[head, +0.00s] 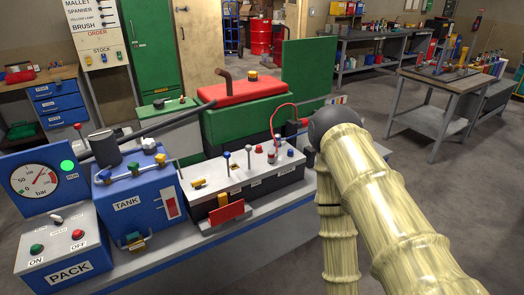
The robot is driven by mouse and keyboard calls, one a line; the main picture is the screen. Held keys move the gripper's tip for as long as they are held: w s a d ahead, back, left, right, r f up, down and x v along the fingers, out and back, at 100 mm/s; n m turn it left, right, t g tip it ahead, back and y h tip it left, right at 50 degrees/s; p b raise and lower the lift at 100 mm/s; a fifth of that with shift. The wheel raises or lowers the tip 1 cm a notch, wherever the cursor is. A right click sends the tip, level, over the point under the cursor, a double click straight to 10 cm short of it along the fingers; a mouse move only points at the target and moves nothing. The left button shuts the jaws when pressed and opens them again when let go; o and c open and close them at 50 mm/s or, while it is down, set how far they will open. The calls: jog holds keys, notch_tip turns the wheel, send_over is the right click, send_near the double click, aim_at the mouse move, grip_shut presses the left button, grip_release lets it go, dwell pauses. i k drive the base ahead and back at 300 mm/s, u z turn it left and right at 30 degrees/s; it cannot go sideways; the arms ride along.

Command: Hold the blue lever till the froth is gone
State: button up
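The manifold block (250,184) on the bench carries several upright levers. One lever (227,157) at its left has a bluish-grey knob, the one beside it (248,150) a pale knob. A small blue knob (291,153) is at the block's right end. The blue tank (140,200) left of the block has a blue-handled fitting (105,176) and yellow ones on top. A white and red gauge strip (171,204) is on its front; I cannot make out froth in it. My gripper is not in view; my arm crosses the right side.
A pressure dial (36,181) with a green lamp stands left, above the pack (66,245) with ON and OFF buttons. A red-lidded green machine (242,103) stands behind the block. A grey table (440,88) is back right, with open floor before it.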

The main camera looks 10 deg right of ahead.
aim_at(227, 155)
jog(key=z, duration=1.1)
jog(key=i, duration=0.65)
jog(key=u, duration=1.25)
